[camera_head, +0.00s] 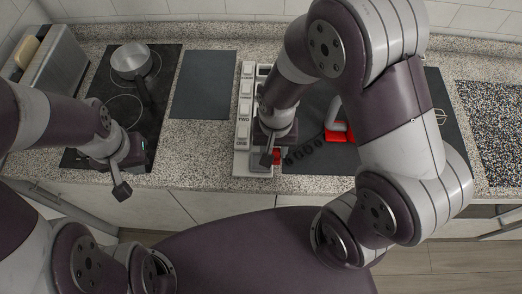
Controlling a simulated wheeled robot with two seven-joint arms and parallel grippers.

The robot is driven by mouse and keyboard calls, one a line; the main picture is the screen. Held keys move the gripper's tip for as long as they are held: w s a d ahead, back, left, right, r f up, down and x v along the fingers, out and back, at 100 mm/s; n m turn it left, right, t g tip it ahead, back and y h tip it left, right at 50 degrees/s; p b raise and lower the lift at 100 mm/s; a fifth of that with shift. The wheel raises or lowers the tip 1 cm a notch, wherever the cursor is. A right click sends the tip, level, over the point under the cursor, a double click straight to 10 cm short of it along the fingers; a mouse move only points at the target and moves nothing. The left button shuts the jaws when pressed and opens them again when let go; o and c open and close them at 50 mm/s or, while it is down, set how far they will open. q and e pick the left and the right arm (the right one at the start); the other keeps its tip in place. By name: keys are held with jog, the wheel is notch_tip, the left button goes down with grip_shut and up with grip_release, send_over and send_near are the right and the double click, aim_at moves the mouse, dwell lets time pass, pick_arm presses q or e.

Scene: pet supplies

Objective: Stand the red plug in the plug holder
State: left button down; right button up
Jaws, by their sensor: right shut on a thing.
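The white plug holder (243,132) is a long labelled block on the counter at the middle, with readable words such as ONE and TWO on its left side. My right gripper (271,155) points down over the holder's near end and is shut on a small red thing, which looks like the red plug (277,157). Only a red patch of it shows beside the fingers. I cannot tell whether it touches the holder. My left gripper (122,190) hangs at the counter's front edge, away from the holder, with nothing visible in it; its finger gap is unclear.
A red and white item (338,135) and a dark strip with holes (304,151) lie right of the holder, partly behind my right arm. A pot (131,62) stands on the hob at left. A dark mat (203,85) lies clear between hob and holder.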

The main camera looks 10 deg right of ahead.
jog(key=shift+w+a+f, duration=1.05)
jog(key=shift+w+a, duration=0.2)
notch_tip(320, 180, down, 4)
jog(key=shift+r+p, duration=0.1)
jog(key=shift+p, duration=0.5)
jog(key=shift+w, duration=0.1)
jog(key=shift+f, duration=0.3)
jog(key=o, duration=1)
